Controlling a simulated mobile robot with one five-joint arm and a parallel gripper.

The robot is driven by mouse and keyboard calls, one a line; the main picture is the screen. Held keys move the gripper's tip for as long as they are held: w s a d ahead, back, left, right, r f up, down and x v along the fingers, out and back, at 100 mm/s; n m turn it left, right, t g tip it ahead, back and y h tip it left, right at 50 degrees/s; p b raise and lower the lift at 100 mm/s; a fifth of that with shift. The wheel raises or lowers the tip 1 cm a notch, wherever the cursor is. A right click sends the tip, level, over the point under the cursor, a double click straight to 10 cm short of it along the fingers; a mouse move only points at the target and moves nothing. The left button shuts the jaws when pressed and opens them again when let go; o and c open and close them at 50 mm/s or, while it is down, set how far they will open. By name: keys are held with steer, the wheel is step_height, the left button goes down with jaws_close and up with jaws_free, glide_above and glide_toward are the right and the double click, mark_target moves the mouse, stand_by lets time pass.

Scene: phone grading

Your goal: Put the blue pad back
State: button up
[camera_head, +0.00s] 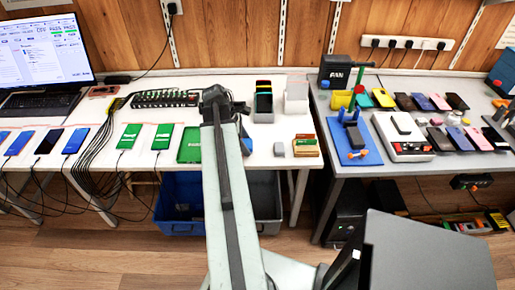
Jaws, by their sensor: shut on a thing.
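My gripper (216,97) is over the left bench, at the far end of my raised pale arm. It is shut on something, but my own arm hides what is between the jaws. A dark blue piece (246,140) shows just right of my arm, partly hidden; I cannot tell whether it is the blue pad, or whether it is held or on the bench. A flat blue board (352,157) with a blue fixture on it lies on the right bench, well right of my gripper.
A green mat (190,146) and several cabled phones lie left of my arm. Right of it stand a dark bin (263,115), a white bin (296,104), a small grey block (279,149) and a wooden-and-green stack (305,149). A white device (403,151) and several phones crowd the right bench.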

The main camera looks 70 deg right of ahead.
mark_target(260, 152)
steer(key=s+d, duration=0.3)
steer(key=shift+f, duration=0.2)
steer(key=f+b, duration=0.3)
steer(key=shift+s+d+f, duration=0.15)
steer(key=shift+s+d, duration=0.05)
steer(key=shift+f+b, duration=0.4)
steer(key=shift+b, duration=0.2)
steer(key=shift+r, duration=0.25)
steer(key=shift+f, duration=0.15)
steer(key=o, duration=1.3)
